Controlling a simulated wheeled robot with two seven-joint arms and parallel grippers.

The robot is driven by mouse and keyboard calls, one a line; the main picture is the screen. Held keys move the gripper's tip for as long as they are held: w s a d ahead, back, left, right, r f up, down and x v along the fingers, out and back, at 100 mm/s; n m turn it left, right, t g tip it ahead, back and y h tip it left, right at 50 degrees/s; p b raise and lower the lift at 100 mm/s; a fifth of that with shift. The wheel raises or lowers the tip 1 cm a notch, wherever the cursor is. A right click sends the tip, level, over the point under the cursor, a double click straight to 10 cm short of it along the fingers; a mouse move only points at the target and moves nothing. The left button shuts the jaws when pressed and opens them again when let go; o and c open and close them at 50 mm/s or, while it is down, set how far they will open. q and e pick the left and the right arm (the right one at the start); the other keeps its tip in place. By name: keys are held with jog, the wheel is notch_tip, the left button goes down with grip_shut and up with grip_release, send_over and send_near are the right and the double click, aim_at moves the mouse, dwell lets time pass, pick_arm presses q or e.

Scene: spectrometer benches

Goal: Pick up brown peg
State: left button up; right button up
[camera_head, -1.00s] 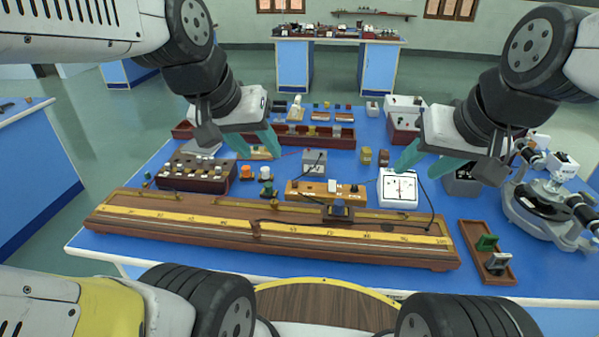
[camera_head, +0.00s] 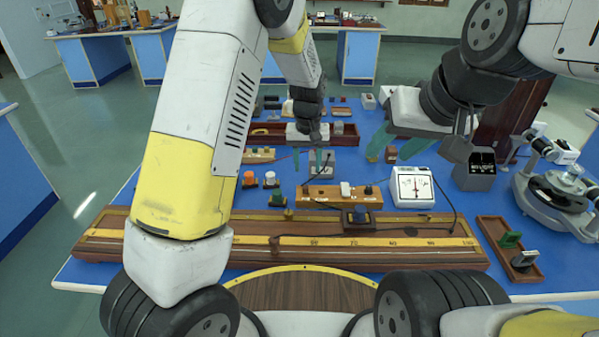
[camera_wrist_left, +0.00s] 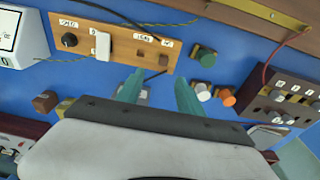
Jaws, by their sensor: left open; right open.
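The brown peg (camera_head: 391,154) is a small brown block standing on the blue bench. In the head view it shows between the fingertips of my right gripper (camera_head: 388,159), which is open, empty and seems to hang above the bench. In the left wrist view the brown peg (camera_wrist_left: 45,101) lies at the left, beside a yellowish block (camera_wrist_left: 63,107) partly hidden by the gripper body. My left gripper (camera_head: 316,162) is open and empty, pointing down over the bench, left of the peg. Its two teal fingers (camera_wrist_left: 160,84) show near a wooden switch board.
The switch board (camera_head: 322,195) and white dial meter (camera_head: 412,187) stand in front of the peg. A long wooden potentiometer (camera_head: 400,255) crosses the bench front. A long tray (camera_head: 265,136) lies behind. White and orange knobs (camera_wrist_left: 215,94) stand beside the left fingers.

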aim_at(306, 187)
pick_arm(q)
jog(key=f, duration=0.8)
jog(key=shift+w+a+f, duration=0.1)
jog(key=shift+a+f, duration=0.1)
grip_shut()
